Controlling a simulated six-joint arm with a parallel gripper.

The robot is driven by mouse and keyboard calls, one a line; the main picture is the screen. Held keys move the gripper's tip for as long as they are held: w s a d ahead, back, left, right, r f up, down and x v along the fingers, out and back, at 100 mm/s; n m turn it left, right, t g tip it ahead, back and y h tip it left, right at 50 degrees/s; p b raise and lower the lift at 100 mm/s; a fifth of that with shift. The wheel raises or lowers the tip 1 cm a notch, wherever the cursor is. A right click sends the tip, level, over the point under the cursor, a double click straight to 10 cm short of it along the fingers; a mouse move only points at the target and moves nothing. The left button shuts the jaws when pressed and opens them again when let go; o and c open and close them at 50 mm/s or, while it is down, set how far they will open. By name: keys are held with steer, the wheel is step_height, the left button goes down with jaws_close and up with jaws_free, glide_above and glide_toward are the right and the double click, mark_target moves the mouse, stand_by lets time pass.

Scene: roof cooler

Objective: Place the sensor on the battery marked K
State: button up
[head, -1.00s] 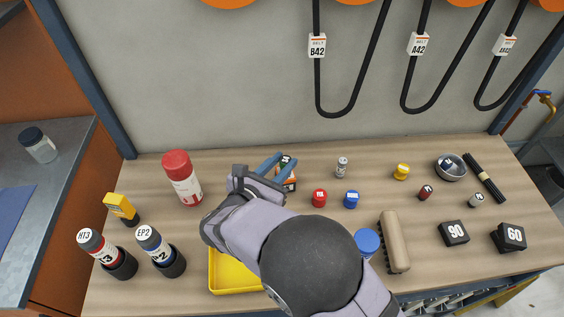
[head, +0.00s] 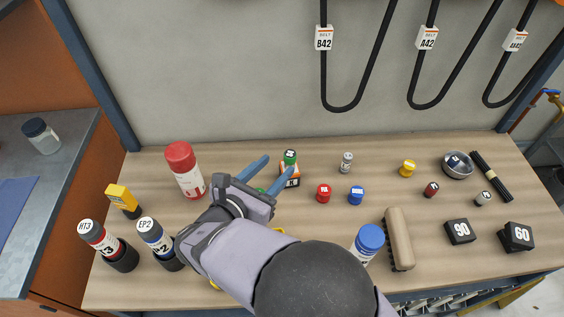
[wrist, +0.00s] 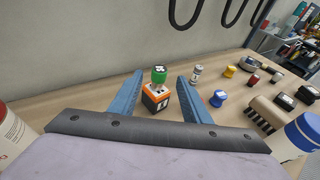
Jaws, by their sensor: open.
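An orange, black and white box-shaped piece (head: 291,181) stands near the back middle of the bench. I cannot read the mark on the top, nor tell surely which piece is the sensor or the battery. My gripper (head: 273,170) is open and empty. Its blue fingers point toward the box, which lies beyond the gap between them in the wrist view. A green bit shows beside the fingers, mostly hidden.
A red-capped bottle (head: 184,171) stands left of my gripper. A blue-capped bottle (head: 368,241) and a tan roll (head: 400,238) are near my arm, which hides most of a yellow tray.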

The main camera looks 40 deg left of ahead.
steer(key=shift+b+v, duration=0.45)
steer(key=shift+v, duration=2.25)
steer(key=w+d+f+m+g+h+p, duration=0.1)
steer(key=w+d+m+g, duration=0.2)
steer(key=d, duration=0.7)
steer(key=w+d+f+m+g+h+p, duration=0.1)
steer(key=w+d+m+g+p, duration=0.1)
steer(key=w+d+m, duration=0.6)
steer(key=w+d+f+m+g+h+p, duration=0.1)
steer(key=w+d+m+g, duration=0.4)
steer(key=d, duration=0.7)
steer(key=shift+w+d+m+h, duration=0.3)
steer(key=shift+d+m+h, duration=0.1)
steer(key=shift+m, duration=0.4)
steer(key=s+d+f+m+g+b, duration=0.1)
steer(key=s+d+m, duration=0.4)
steer(key=m, duration=0.5)
steer(key=s+d+f+m+g+y, duration=0.1)
steer(key=s+d+f+m+g, duration=0.2)
steer(key=s+d+m, duration=0.3)
steer(key=d+f+m, duration=0.1)
steer(key=d+m, duration=0.3)
steer(key=shift+m+b, duration=0.3)
steer(key=shift+b, duration=0.1)
